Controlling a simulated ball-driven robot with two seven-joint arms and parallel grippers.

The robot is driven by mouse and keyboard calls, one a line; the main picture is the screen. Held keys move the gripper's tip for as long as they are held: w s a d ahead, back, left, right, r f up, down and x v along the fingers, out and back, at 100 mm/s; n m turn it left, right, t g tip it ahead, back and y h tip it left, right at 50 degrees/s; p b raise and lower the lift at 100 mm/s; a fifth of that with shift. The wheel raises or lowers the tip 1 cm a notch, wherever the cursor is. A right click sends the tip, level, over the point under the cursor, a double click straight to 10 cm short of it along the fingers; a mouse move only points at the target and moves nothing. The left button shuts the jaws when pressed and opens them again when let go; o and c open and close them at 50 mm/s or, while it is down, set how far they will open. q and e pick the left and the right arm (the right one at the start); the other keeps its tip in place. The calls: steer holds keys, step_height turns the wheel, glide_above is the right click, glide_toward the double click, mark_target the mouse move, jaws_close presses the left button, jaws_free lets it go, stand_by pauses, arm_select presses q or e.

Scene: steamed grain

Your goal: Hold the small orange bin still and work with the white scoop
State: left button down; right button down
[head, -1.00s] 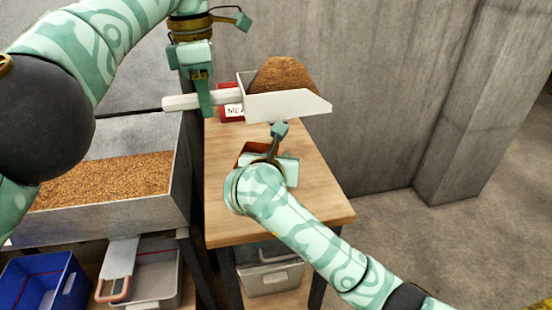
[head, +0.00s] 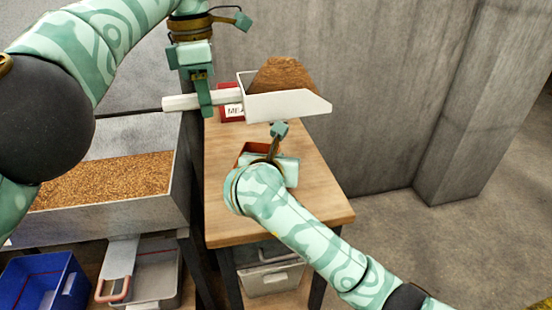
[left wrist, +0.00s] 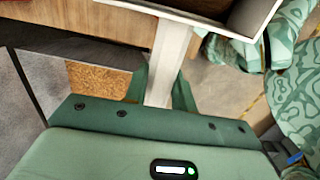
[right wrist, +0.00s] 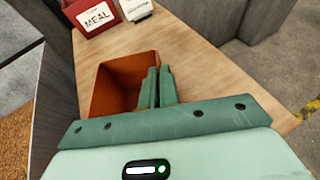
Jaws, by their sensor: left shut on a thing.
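The white scoop (head: 287,105) is heaped with brown grain (head: 285,75) and looks about level above the far part of the wooden table. My left gripper (head: 205,100) is shut on its handle, which shows in the left wrist view (left wrist: 170,55); the pan (left wrist: 232,22) is cut off there. The small orange bin (right wrist: 112,82) stands on the table, below and nearer than the scoop in the head view, partly hidden by my right arm. My right gripper (right wrist: 159,86) has its fingers close together at the bin's right wall, one on each side.
A red bin labelled MEAL (right wrist: 88,18) stands behind the orange bin, beside a small white object (right wrist: 136,9). A metal trough of grain (head: 110,180) is left of the table (head: 325,200). A blue bin (head: 45,285) and a grey bin (head: 160,280) sit low at left.

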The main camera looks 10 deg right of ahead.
stand_by(0.3)
arm_select(q)
steer(key=w+a+n, duration=0.1)
steer(key=w+a, duration=0.1)
steer(key=a, duration=1.3)
arm_select(e)
steer(key=shift+a, duration=0.1)
arm_select(q)
steer(key=s+d+r+m+t+y, duration=0.2)
steer(key=d+r+t+y, duration=0.3)
steer(key=d+r, duration=0.1)
steer(key=s+d+r+m+t+y, duration=0.1)
steer(key=d+r+m+t+y, duration=0.2)
steer(key=d+r+t, duration=0.3)
steer(key=shift+s+d+y, duration=0.35)
steer(key=shift+d+y, duration=0.55)
steer(key=shift+d, duration=0.7)
